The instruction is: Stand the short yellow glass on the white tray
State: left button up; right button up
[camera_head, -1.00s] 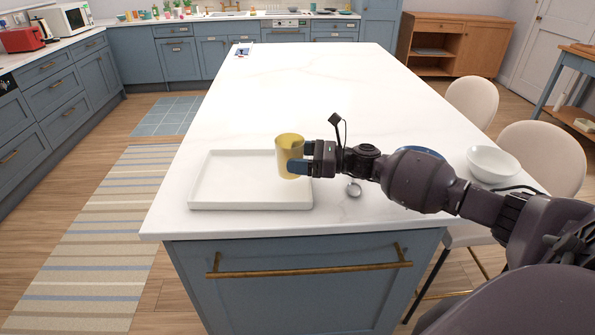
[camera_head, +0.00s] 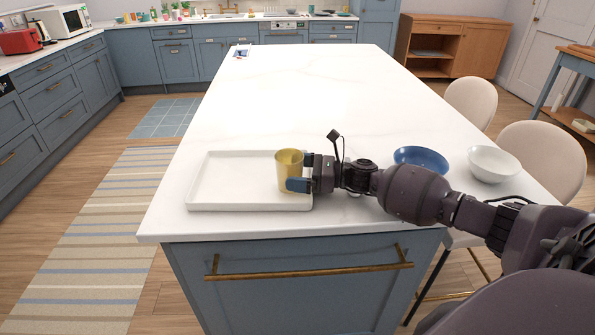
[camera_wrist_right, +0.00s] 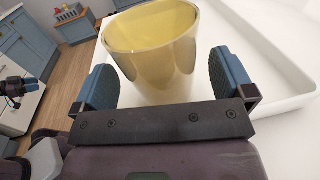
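The short yellow glass (camera_head: 288,166) stands upright on the right part of the white tray (camera_head: 235,204), near its right rim. It also shows in the right wrist view (camera_wrist_right: 160,60), its mouth facing up. My right gripper (camera_head: 302,172) is at the glass from the right, one finger on either side of it. In the right wrist view narrow gaps show between the fingers (camera_wrist_right: 165,85) and the glass, so the gripper looks open around it. The glass's base is partly hidden by the near finger.
A blue bowl (camera_head: 421,158) and a white bowl (camera_head: 494,164) stand to the right on the white island top (camera_head: 300,100), behind my right arm. The left part of the tray is empty. The island's middle is clear.

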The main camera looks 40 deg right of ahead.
jog(key=shift+r, duration=0.2)
jog(key=v, duration=0.7)
jog(key=shift+s+d, duration=0.2)
dwell(0.5)
